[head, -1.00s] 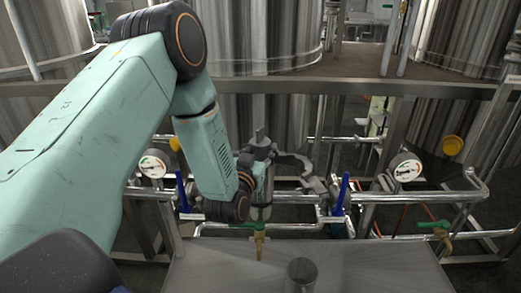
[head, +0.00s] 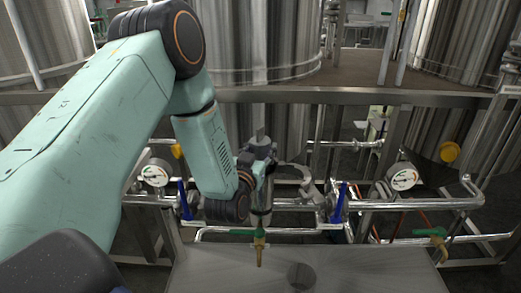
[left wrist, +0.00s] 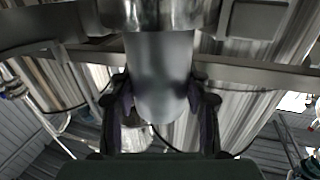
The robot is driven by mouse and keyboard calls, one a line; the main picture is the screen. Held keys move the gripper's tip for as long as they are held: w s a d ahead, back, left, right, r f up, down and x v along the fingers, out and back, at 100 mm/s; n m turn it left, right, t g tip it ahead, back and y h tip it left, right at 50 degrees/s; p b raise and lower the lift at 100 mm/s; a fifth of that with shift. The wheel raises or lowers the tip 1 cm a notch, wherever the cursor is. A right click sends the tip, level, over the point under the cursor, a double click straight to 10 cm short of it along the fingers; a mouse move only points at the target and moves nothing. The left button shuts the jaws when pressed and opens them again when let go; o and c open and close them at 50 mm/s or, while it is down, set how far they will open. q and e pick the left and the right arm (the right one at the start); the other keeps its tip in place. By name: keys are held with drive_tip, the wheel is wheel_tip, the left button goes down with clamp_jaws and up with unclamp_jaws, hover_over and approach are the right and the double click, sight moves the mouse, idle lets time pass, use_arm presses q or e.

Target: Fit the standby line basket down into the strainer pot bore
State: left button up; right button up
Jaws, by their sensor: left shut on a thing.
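My left gripper (head: 262,152) is at the upright metal strainer pot (head: 261,200) in the middle of the head view, near its top. In the left wrist view the two dark fingers (left wrist: 162,102) are shut on a smooth grey cylinder, the basket (left wrist: 160,70). Its rounded near end shows between the fingers. Its far end meets or passes behind a shiny metal rim (left wrist: 155,12). I cannot tell whether any of it is inside the bore. In the head view the gripper largely hides the basket. My right gripper is not in view.
An open clamp ring (head: 293,172) stands right of the pot. A drain valve (head: 259,245) hangs below it. Blue-handled valves (head: 338,203), gauges (head: 403,176) and pipes flank it. A dark round object (head: 301,275) is on the grey table (head: 380,268), otherwise clear.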

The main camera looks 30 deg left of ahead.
sight(258, 139)
use_arm(q)
drive_tip(key=shift+r+p, duration=1.75)
drive_tip(key=shift+r, duration=0.3)
idle(0.9)
drive_tip(key=shift+f+b, duration=2.75)
drive_tip(key=shift+f, duration=1.15)
drive_tip(key=o, duration=1.4)
drive_tip(key=shift+s+f, duration=0.1)
drive_tip(key=shift+f, duration=0.05)
drive_tip(key=shift+c, duration=0.2)
drive_tip(key=shift+f, duration=0.1)
drive_tip(key=shift+s+d+f, duration=0.1)
drive_tip(key=shift+s+d, duration=0.05)
drive_tip(key=shift+s, duration=0.35)
drive_tip(key=v, duration=1)
drive_tip(key=shift+s+r, duration=0.4)
drive_tip(key=shift+r, duration=0.1)
